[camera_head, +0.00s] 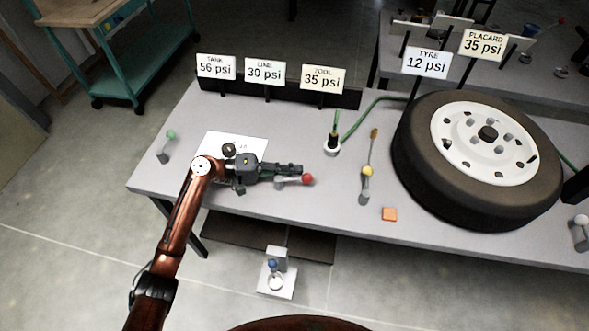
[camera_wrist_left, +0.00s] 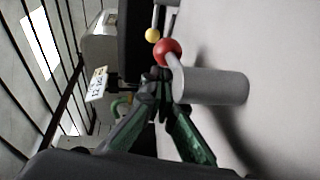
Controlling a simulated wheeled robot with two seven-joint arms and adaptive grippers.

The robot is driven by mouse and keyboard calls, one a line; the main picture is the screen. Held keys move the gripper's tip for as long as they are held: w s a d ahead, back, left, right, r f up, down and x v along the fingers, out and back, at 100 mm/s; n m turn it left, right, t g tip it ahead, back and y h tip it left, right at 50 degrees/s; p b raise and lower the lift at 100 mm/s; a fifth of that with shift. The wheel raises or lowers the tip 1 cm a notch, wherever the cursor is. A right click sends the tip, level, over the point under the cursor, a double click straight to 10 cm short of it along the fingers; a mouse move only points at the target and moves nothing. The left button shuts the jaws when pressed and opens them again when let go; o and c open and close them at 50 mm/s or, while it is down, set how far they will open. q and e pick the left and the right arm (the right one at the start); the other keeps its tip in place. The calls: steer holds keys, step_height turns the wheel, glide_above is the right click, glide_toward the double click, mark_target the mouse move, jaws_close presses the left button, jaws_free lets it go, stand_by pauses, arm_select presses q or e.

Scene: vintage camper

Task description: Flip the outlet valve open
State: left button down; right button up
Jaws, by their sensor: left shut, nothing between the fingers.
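A small lever valve with a red ball (camera_head: 307,180) stands on the grey bench. In the left wrist view the red ball (camera_wrist_left: 167,50) sits on a rod from a grey cylinder (camera_wrist_left: 210,86). My left gripper (camera_head: 300,169) is shut and empty, its fingertips right beside the red ball. I cannot tell whether they touch it. Other levers have a green ball (camera_head: 171,134) at the left and a yellow ball (camera_head: 367,171) right of the red one. No label shows which lever is the outlet valve. My right gripper is not in view.
A tyre (camera_head: 414,150) lies on the bench (camera_head: 330,215) at the right. Psi signs (camera_head: 264,71) stand along the back. The bench front is mostly clear.

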arm_select(q)
steer(key=w+a, duration=0.1)
steer(key=w+a+b, duration=0.1)
steer(key=w, duration=0.1)
steer(key=shift+w+r, duration=0.2)
steer(key=shift+w, duration=0.05)
steer(key=a, duration=0.3)
steer(key=w+a+r, duration=0.1)
steer(key=a, duration=0.2)
steer(key=a+p, duration=0.1)
steer(key=a, duration=0.2)
steer(key=shift+w+a+r, duration=0.3)
steer(key=shift+w, duration=0.1)
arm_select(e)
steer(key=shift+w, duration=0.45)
